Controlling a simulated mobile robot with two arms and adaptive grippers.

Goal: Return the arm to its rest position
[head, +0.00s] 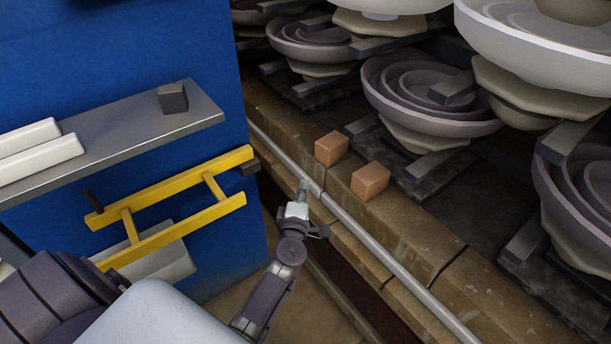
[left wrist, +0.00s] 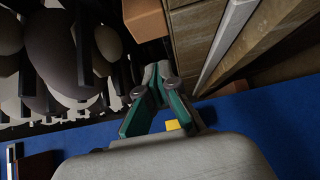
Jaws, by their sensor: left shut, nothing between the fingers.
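My left gripper (head: 303,186) is at the middle of the head view, by the grey rail (head: 372,250) along the ledge front. Its fingers come together at the tips with nothing between them; in the left wrist view the gripper (left wrist: 158,70) shows its greenish fingers closed. Two copper-brown blocks lie on the ledge just beyond it: one block (head: 331,148) behind, the other block (head: 370,180) to the right. Part of a brown block (left wrist: 145,18) shows past the fingertips in the left wrist view. My right gripper is not in view.
Insulator stacks (head: 430,100) stand on the dark bed behind the ledge. A blue cabinet wall (head: 120,50) at left carries a grey shelf (head: 120,140) with a dark cube (head: 173,98) and white bars (head: 40,157). A yellow frame (head: 180,190) juts out below the shelf.

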